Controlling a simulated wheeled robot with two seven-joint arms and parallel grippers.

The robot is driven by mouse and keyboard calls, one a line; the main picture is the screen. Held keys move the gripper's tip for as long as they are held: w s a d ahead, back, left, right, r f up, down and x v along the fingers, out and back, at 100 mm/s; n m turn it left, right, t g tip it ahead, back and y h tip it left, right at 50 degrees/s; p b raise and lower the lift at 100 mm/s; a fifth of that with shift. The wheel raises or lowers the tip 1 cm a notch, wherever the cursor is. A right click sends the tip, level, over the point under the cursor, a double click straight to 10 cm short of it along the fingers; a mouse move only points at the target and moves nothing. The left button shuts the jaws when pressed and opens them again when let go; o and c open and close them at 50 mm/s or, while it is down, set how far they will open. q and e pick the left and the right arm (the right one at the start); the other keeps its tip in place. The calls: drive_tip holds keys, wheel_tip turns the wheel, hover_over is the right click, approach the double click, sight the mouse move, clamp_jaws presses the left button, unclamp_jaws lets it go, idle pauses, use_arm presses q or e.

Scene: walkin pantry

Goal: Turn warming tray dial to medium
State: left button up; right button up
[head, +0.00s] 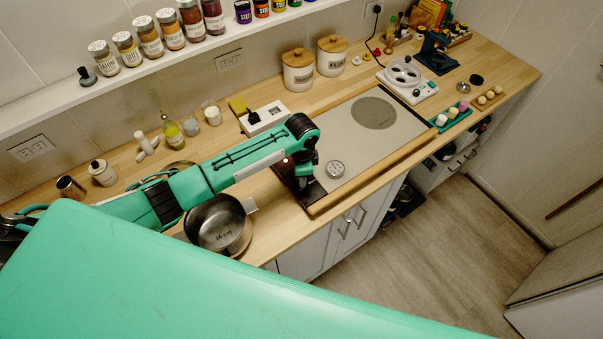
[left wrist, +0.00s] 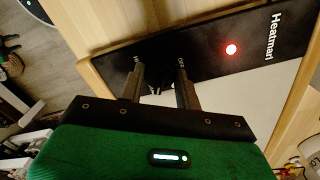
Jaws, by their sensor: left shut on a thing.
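The warming tray (head: 392,139) is a pale plate in a wooden frame on the counter, with a black control strip along its near left end. In the left wrist view the black strip (left wrist: 205,58) carries a lit red light (left wrist: 231,49), white marks and part of a brand name. My left gripper (head: 303,187) is over that strip and points down. In the left wrist view its two fingers (left wrist: 159,88) are on either side of the dark dial, shut on it. The dial is mostly hidden, and I cannot read its setting. My right gripper is not in view.
A steel pot (head: 217,223) stands on the counter near my left forearm. A white block (head: 264,120) with a yellow sponge, a bottle (head: 173,132) and canisters (head: 298,72) stand behind. The floor in front is clear.

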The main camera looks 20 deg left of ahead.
use_arm(q)
drive_tip(key=m, duration=0.3)
drive_tip(key=shift+m, duration=0.7)
drive_tip(key=o, duration=1)
drive_tip(key=shift+d, duration=0.1)
